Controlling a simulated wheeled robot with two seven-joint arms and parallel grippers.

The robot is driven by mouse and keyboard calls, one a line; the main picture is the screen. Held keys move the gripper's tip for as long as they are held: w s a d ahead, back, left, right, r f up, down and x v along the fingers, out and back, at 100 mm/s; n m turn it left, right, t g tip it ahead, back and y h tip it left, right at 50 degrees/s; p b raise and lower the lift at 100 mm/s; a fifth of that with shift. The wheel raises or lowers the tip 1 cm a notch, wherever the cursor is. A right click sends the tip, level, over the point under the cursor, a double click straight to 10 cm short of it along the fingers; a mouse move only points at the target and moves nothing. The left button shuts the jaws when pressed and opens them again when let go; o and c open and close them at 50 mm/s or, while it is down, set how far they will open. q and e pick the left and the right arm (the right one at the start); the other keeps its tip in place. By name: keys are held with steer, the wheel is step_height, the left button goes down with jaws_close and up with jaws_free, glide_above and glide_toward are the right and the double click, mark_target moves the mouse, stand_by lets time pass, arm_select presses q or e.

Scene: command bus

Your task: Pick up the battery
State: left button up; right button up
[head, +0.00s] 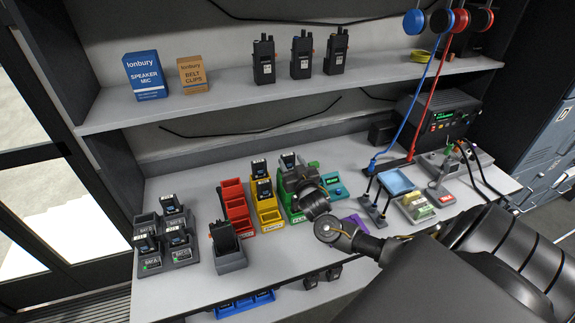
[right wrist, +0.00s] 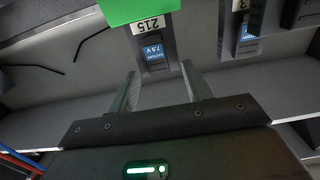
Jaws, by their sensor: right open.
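In the right wrist view, a dark battery (right wrist: 153,50) with a blue label and a white tag reading 215 stands beyond my right gripper (right wrist: 160,70). The two fingers are apart, with the battery showing between and past their tips; I cannot tell whether they touch it. In the head view my right gripper (head: 308,190) hangs over the green rack (head: 297,214) and hides much of it. A battery (head: 289,160) shows at that rack's back. Other batteries stand in the yellow rack (head: 272,226). My left gripper is not in view.
A red rack (head: 236,207) and black chargers (head: 178,257) with batteries stand left on the bench. A radio (head: 222,237) sits in a grey holder. A shelf (head: 290,88) with radios and boxes runs above.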

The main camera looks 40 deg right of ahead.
steer(key=c, duration=1.1)
jaws_close()
steer(key=shift+r, duration=0.1)
steer(key=shift+r+b, duration=0.45)
steer(key=shift+r, duration=0.1)
steer(key=s+d+r+b, duration=0.1)
steer(key=s+r+b, duration=0.3)
steer(key=s+r, duration=0.7)
steer(key=s, duration=0.3)
steer(key=shift+r, duration=0.4)
